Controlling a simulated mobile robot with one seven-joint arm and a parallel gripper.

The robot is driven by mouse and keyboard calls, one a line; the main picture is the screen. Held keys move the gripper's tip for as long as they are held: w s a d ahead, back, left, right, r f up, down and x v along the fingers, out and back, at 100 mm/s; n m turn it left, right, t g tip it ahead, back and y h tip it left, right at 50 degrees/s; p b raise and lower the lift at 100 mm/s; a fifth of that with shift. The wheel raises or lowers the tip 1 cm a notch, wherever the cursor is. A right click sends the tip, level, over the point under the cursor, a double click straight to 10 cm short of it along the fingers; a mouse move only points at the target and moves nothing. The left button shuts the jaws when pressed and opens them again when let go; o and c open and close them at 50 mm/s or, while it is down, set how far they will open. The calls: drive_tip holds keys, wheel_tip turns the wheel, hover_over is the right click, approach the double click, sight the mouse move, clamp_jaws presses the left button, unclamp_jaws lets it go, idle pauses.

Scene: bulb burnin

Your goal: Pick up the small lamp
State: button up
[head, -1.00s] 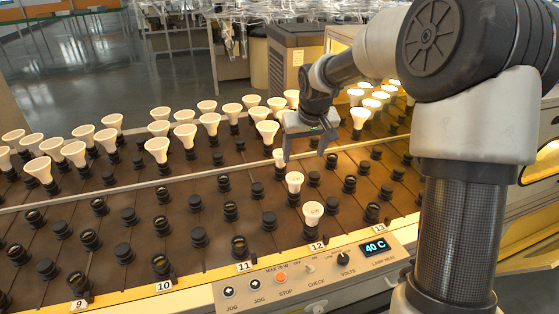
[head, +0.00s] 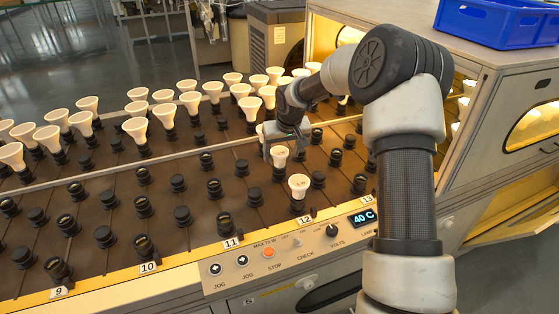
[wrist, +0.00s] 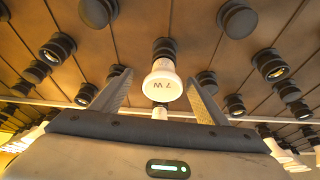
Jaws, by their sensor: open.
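Small white cone-shaped lamps stand in black sockets on the dark rack. In the head view, one lamp (head: 279,155) is just at my gripper (head: 284,147) and another lamp (head: 299,185) stands nearer the front, close to label 12. In the wrist view my gripper (wrist: 160,92) is open and empty, its two fingers spread wide. A small lamp marked "7 W" (wrist: 162,84) shows between and beyond the fingertips, upright in its socket. A second lamp (wrist: 159,113) shows partly behind the gripper body. I cannot tell whether a finger touches a lamp.
Larger white lamps (head: 134,129) fill the back rows, close behind my gripper. Many empty black sockets (head: 183,216) surround the small lamps. A control panel (head: 290,255) reading 40 C runs along the front edge. A blue crate (head: 487,22) sits on the cabinet at right.

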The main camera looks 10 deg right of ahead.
drive_tip(key=x, duration=0.1)
drive_tip(key=b+x, duration=0.1)
drive_tip(key=x, duration=0.3)
drive_tip(key=shift+w+a, duration=0.2)
drive_tip(key=shift+a, duration=0.1)
drive_tip(key=c, duration=1.2)
